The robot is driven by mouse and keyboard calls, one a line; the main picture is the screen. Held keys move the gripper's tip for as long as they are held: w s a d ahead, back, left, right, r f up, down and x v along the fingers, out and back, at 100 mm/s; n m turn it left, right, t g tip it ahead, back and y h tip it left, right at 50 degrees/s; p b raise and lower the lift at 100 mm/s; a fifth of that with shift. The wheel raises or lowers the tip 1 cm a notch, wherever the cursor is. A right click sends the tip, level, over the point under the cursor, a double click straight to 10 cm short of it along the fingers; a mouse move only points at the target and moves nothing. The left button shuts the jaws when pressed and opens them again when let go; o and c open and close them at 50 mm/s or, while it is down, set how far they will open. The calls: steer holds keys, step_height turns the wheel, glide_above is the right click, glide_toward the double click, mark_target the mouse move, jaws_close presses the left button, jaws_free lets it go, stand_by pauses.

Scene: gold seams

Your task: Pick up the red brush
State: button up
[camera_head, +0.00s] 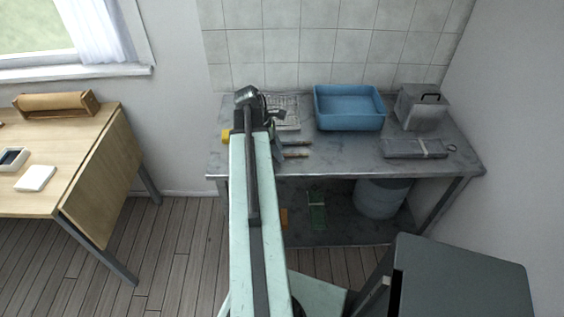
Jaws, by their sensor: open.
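Two slim, brush-like tools lie side by side on the grey metal table (345,158), just right of my arm's end. The upper tool (297,142) and the lower tool (296,154) have brownish-orange parts. They are too small to tell which one is the red brush, and their left ends are partly hidden by my arm. My gripper (275,116) is open above the table's left part, up and left of these tools in the picture. I see nothing held in it.
A blue tub (349,125) stands at the table's back, with a grey metal box (421,108) to its right. A dark flat case (413,148) lies in front of the box. A printed sheet (285,108) lies behind my gripper. A wooden table (85,160) stands left.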

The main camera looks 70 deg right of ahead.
steer(key=shift+s+f, duration=0.1)
steer(key=shift+f, duration=0.05)
steer(key=shift+f, duration=0.15)
jaws_close()
step_height(320, 180, up, 10)
steer(key=p, duration=1)
steer(key=shift+r, duration=0.2)
